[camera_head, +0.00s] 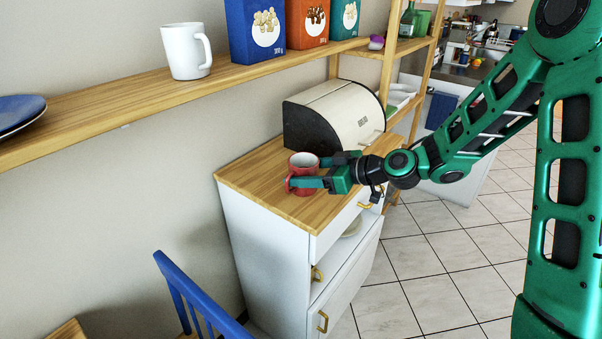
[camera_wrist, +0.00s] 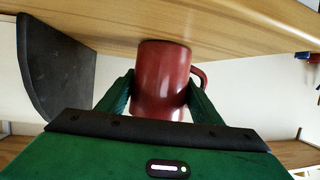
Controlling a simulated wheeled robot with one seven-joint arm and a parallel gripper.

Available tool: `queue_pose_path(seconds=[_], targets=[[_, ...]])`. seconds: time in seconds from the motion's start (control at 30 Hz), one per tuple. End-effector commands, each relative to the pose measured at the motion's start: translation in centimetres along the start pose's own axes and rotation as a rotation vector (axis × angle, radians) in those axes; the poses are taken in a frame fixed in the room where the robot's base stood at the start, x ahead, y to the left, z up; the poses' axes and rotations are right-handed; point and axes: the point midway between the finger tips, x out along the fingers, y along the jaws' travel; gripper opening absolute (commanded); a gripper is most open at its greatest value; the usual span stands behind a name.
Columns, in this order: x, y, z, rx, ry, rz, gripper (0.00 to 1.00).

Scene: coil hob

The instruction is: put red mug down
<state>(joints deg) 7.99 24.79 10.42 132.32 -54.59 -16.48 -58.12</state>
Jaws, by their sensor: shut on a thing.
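My gripper (camera_head: 312,172) reaches in from the right and is shut on the mug. It also shows in the wrist view (camera_wrist: 160,98). The mug's base is at or very close to the wooden surface; I cannot tell whether it touches.
A cream and black bread bin (camera_head: 335,116) stands behind the mug on the cabinet. A wall shelf (camera_head: 120,105) above holds a white mug (camera_head: 186,52), several boxes and a blue plate (camera_head: 18,112). A blue chair (camera_head: 190,295) is at front left. The wooden top left of the mug is bare.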

Motion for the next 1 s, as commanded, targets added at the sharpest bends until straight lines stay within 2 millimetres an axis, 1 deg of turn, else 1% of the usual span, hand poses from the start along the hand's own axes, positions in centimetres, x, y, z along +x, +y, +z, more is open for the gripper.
queue_pose_path(seconds=[0.13, 0.17, 0.2, 0.23, 0.57, 0.63, 0.77, 1.0], targets=[[0.1, 0.0, 0.1, 0.0, 0.001, -0.001, 0.3], [0.1, 0.0, 0.2, 0.001, 0.0, -0.001, 0.62], [0.1, 0.0, 0.1, 0.0, 0.0, 0.0, 0.71], [0.1, 0.0, 0.1, 0.0, 0.0, -0.001, 0.78], [0.0, 0.0, -0.1, -0.001, 0.0, -0.001, 0.78], [-0.4, 0.0, -0.1, 0.0, 0.0, 0.001, 0.78], [-2.2, 0.1, -0.1, 0.002, 0.0, 0.003, 0.78], [-7.0, 0.1, 0.0, 0.0, -0.001, 0.004, 0.78]])
